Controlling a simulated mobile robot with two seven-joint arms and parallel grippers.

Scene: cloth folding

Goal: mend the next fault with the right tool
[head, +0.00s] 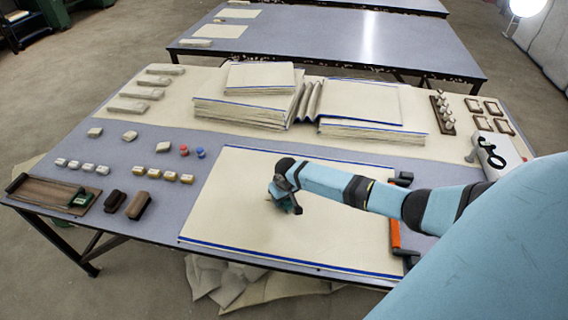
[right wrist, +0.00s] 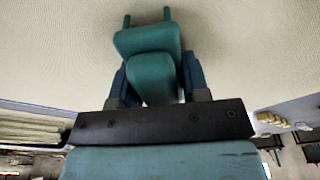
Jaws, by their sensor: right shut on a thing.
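A cream cloth (head: 235,185) with blue bands along its far and near edges lies flat on the near table. My right gripper (head: 284,202) is over the middle of this cloth. It is shut on a teal tool (right wrist: 150,50), which has two short prongs at its far end in the right wrist view. The cloth (right wrist: 240,40) fills the background there. Whether the tool touches the cloth, I cannot tell. No fault is plain on the cloth; my arm hides part of it. My left gripper is not in view.
A brown tray (head: 38,190) and two dark brushes (head: 138,205) sit at the left. Small blocks, a red knob (head: 184,150) and a blue knob (head: 200,152) stand behind. Folded stacks (head: 245,110) fill the back.

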